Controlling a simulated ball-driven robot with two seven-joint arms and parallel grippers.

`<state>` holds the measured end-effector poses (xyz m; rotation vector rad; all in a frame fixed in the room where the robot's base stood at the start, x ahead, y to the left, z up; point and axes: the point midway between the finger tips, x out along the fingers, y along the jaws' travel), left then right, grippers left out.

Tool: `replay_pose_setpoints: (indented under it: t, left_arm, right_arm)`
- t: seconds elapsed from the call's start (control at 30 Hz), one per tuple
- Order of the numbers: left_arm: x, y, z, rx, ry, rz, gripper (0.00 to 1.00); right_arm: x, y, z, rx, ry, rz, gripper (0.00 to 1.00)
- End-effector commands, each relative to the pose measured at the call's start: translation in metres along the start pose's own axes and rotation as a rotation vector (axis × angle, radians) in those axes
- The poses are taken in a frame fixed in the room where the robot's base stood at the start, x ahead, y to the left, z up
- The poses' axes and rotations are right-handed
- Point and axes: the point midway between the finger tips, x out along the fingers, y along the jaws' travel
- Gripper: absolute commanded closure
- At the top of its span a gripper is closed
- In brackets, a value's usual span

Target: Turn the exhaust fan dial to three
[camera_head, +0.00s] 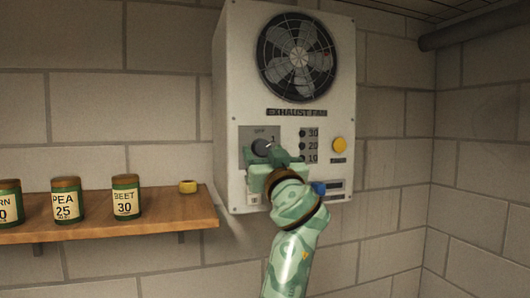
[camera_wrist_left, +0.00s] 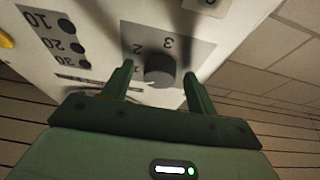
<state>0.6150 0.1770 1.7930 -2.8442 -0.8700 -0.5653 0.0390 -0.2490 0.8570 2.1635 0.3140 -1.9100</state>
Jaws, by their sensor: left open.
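The exhaust fan dial (camera_head: 260,147) is a dark round knob on a grey plate at the lower left of the white fan box (camera_head: 232,95). In the left wrist view the dial (camera_wrist_left: 160,69) stands between my left gripper's two fingertips, with numbers including 3 printed around it. My left gripper (camera_head: 279,154) is open in front of the box, its fingers on either side of the dial; I cannot tell whether they touch it. I cannot read the dial's pointer surely. My gripper hides part of the dial plate in the head view. My right gripper is not in view.
A yellow button (camera_head: 339,145) and a column of dark spots marked 30, 20, 10 are right of the dial. A blue knob (camera_head: 319,188) is below.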

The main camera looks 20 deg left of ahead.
Motion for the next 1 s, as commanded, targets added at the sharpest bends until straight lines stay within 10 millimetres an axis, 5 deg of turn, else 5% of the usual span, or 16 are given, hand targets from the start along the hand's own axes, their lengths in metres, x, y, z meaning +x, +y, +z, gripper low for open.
replay_pose_setpoints:
  t: [0.07, 0.23, 0.67, 1.0]
  left_arm:
    - [0.000, 0.000, 0.000, 0.000, 0.000, 0.000, 0.42]
    - [0.000, 0.000, 0.000, 0.000, 0.000, 0.000, 0.86]
    - [0.000, -0.001, 0.000, 0.062, -0.001, 0.026, 0.86]
    - [0.000, -0.004, -0.002, 0.297, 0.000, 0.124, 0.86]
  right_arm:
    - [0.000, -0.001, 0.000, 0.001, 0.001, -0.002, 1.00]
    - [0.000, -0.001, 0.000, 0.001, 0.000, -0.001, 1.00]
    - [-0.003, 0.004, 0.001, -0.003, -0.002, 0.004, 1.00]
    - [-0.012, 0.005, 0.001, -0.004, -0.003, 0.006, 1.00]
